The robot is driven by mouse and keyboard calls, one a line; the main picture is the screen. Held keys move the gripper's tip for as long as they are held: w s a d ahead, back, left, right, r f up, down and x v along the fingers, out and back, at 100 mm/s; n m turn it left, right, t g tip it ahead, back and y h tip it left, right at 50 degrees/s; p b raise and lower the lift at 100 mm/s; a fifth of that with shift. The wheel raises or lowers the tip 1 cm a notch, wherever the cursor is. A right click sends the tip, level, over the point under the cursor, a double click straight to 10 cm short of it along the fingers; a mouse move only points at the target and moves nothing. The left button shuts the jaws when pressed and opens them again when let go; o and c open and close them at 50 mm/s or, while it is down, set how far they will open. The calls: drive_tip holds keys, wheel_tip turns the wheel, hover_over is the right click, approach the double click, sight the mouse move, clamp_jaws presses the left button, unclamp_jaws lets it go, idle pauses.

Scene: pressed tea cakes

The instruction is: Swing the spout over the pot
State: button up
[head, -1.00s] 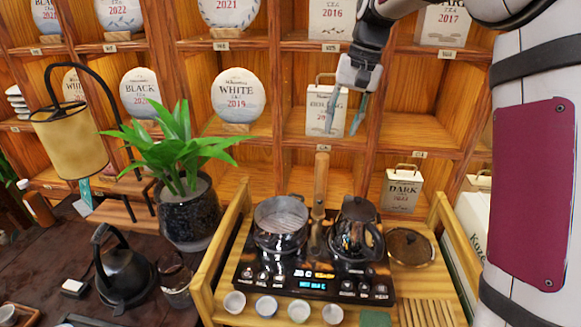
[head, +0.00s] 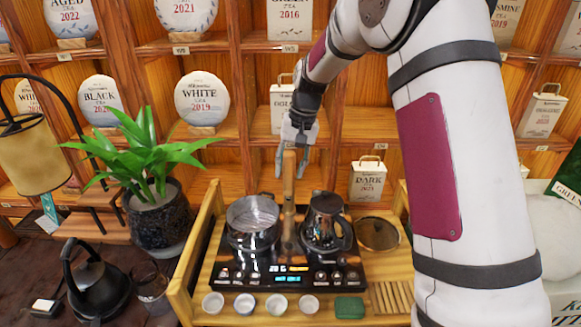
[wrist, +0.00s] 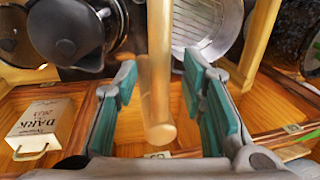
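The spout (head: 289,190) is an upright wooden-topped post in the middle of the black stove, between two vessels. In the wrist view its wooden bar (wrist: 159,90) runs between my fingers. An open pot (head: 252,212) with a shiny rim stands left of the post; part of it shows in the wrist view (wrist: 205,25). A dark lidded kettle (head: 325,222) stands to the right. My gripper (head: 291,160) is at the top of the post. Its teal-padded fingers (wrist: 159,72) are open on both sides of the bar, with gaps visible.
The stove (head: 280,275) sits on a wooden stand, with small cups (head: 245,304) in front. A round lid (head: 376,234) lies to the right. A DARK tea box (head: 368,180) stands behind; a potted plant (head: 158,215) is left. Shelves rise close behind my gripper.

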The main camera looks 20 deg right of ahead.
drive_tip(key=shift+f, duration=0.2)
clamp_jaws()
